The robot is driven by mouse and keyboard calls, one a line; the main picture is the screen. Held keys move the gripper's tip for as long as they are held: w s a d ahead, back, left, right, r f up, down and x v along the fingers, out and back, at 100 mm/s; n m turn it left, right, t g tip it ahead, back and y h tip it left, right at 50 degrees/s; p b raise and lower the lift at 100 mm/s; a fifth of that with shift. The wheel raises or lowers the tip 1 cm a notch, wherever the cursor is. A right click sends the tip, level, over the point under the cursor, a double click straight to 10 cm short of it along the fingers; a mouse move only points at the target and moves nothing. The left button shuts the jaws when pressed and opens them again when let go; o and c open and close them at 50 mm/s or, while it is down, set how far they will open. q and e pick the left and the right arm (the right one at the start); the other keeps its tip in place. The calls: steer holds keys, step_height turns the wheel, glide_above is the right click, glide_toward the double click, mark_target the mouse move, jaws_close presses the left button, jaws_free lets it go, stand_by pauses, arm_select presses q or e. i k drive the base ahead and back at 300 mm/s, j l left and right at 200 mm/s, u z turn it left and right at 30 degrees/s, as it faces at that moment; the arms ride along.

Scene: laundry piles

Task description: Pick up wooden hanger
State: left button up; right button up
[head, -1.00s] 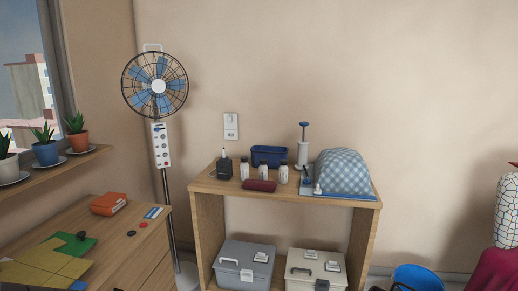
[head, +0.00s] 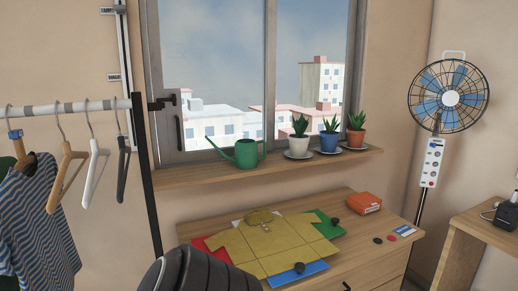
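A wooden hanger (head: 66,172) hangs on the clothes rail at the left of the head view. It is light brown and empty, between a striped shirt and a white hanger (head: 93,172). A dark grey hanger (head: 122,160) hangs to the right of the white one. Another wooden-coloured hanger top (head: 15,134) shows at the far left, with the striped shirt (head: 38,220) below it. Neither of my grippers is in the view.
The clothes rail (head: 75,107) has a black upright post (head: 146,180) at its right end. The sill holds a green watering can (head: 246,153) and potted plants.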

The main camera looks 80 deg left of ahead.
mark_target(54, 200)
steer(key=u, duration=3.75)
steer(key=i+j+z, duration=0.3)
steer(key=i+j, duration=0.25)
steer(key=i, duration=0.15)
steer(key=k+l, duration=0.45)
steer(key=l, duration=0.25)
